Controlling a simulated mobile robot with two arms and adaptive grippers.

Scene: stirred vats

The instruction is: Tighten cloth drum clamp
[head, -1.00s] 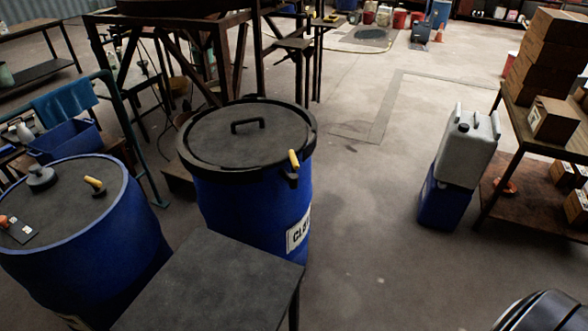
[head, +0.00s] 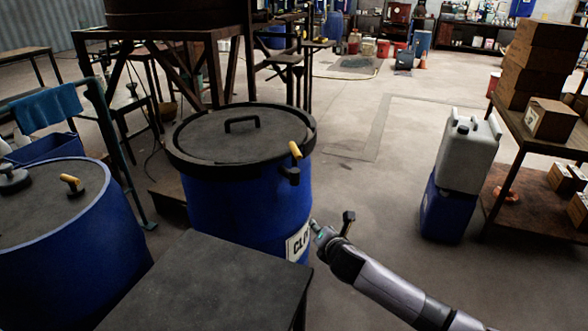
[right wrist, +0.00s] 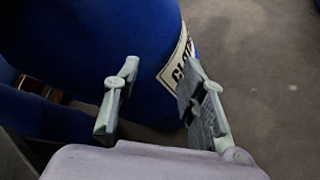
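The blue cloth drum (head: 235,208) stands in the middle of the head view, with a dark lid (head: 222,140) and a black rim band. The clamp (head: 293,168) is on the right side of the rim, with its yellow handle (head: 295,150) tilted upward. A partly visible white label (head: 298,242) is on the drum's side. My right gripper (head: 318,228) is near that label, below the clamp. In the right wrist view, my right gripper's fingers (right wrist: 158,102) are apart with nothing between them, and the drum (right wrist: 105,55) is beyond. My left gripper is not in view.
A dark table (head: 200,280) stands in front of the drum. Another blue drum (head: 70,235) is at the left. A grey jerrycan (head: 467,155) sits on a blue container (head: 442,210) at the right, beside a shelf with boxes. Floor right of the drum is open.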

